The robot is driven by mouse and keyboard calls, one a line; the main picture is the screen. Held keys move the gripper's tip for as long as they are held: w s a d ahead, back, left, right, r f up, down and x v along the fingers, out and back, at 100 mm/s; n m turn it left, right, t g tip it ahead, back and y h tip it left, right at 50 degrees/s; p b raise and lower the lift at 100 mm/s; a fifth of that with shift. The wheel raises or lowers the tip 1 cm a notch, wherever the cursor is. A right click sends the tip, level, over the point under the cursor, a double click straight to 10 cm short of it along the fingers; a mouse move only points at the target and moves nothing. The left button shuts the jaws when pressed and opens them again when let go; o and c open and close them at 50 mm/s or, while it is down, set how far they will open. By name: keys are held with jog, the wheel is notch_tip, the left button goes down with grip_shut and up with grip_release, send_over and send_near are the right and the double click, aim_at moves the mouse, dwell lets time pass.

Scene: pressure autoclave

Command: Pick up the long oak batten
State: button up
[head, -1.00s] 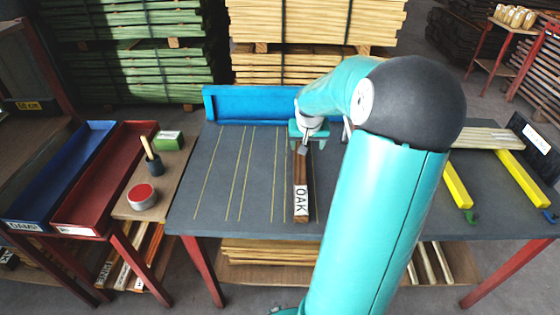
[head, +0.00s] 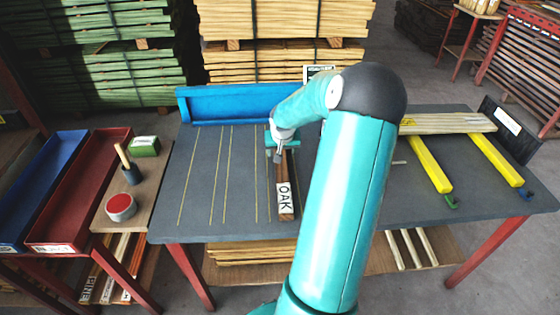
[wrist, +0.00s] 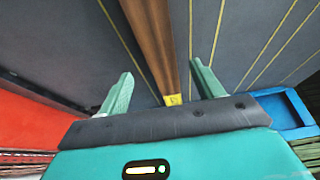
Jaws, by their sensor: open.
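The long oak batten (head: 285,185) is a dark brown strip with a white OAK label at its near end. It lies on the grey table, pointing away from me. In the wrist view the batten (wrist: 152,38) runs between the two fingers and ends in a small yellow tag near the palm. My gripper (head: 278,155) is at the far end of the batten. In the wrist view my gripper (wrist: 161,90) is open, with one finger on each side of the batten and gaps on both sides. Whether the fingers reach down past its top face is hard to tell.
A blue raised stop (head: 230,104) runs along the table's back edge. Pale boards (head: 445,122) rest on yellow bars (head: 430,163) at the right. Red and blue trays (head: 85,190), a red-topped tin (head: 120,206) and a brush pot (head: 131,174) stand left. The grey tabletop (head: 200,190) left of the batten is clear.

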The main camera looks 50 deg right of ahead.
jog(key=x, duration=0.5)
jog(key=shift+a, duration=0.1)
jog(key=c, duration=1.3)
jog(key=shift+w, duration=0.1)
jog(key=shift+c, duration=0.5)
jog(key=shift+r, duration=0.15)
